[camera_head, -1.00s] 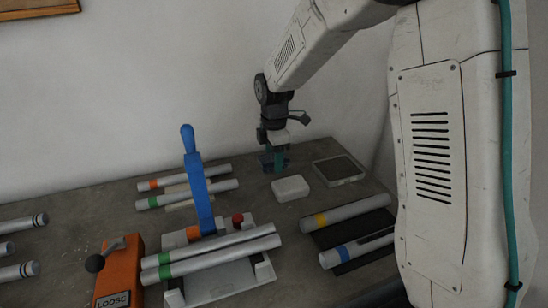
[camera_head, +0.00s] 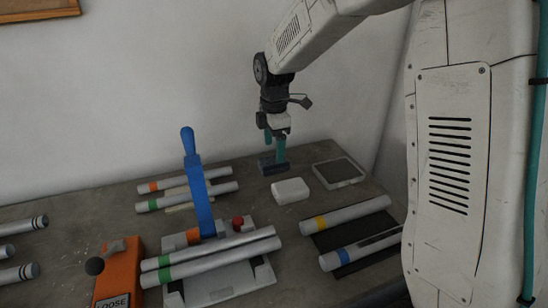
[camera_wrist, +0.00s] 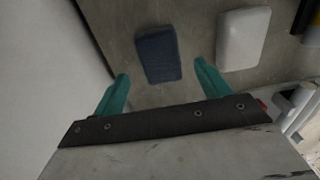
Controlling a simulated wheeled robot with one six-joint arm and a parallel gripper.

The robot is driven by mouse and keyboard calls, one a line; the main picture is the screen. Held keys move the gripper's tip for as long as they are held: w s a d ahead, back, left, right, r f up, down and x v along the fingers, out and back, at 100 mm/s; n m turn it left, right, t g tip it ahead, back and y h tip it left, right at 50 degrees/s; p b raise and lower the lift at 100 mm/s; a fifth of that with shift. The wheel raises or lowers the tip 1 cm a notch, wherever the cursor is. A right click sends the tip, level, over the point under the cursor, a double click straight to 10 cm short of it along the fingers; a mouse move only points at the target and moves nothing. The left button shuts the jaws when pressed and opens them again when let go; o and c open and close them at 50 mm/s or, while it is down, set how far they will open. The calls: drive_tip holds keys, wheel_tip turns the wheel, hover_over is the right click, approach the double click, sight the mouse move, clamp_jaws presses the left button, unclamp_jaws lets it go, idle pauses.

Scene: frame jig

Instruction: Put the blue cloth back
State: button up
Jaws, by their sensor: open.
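The blue cloth (camera_head: 268,168) is a small dark blue folded block lying on the grey table near the wall. It also shows in the wrist view (camera_wrist: 158,54), lying flat and slightly tilted in the picture. My gripper (camera_head: 274,149) is above the cloth, pointing down, with its teal fingers apart. In the wrist view the fingers stand to either side of the cloth's near end, with nothing held between them. In the head view one finger overlaps the cloth's back edge; contact cannot be told.
A white block (camera_head: 290,190) lies just in front of the cloth. A pale-rimmed tray with a dark inside (camera_head: 338,183) is to the right. A blue upright lever (camera_head: 199,190), a jig with tubes and an orange LOOSE box (camera_head: 120,274) stand left and front.

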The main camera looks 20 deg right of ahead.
sight(274, 160)
wheel_tip(274, 160, up, 7)
drive_tip(key=s+d+r+m, duration=0.1)
drive_tip(key=s+m, duration=0.8)
drive_tip(key=s, duration=0.8)
drive_tip(key=s+d+r+m+t, duration=0.1)
drive_tip(key=s+d+m, duration=0.1)
drive_tip(key=s+m, duration=0.7)
drive_tip(key=s, duration=0.8)
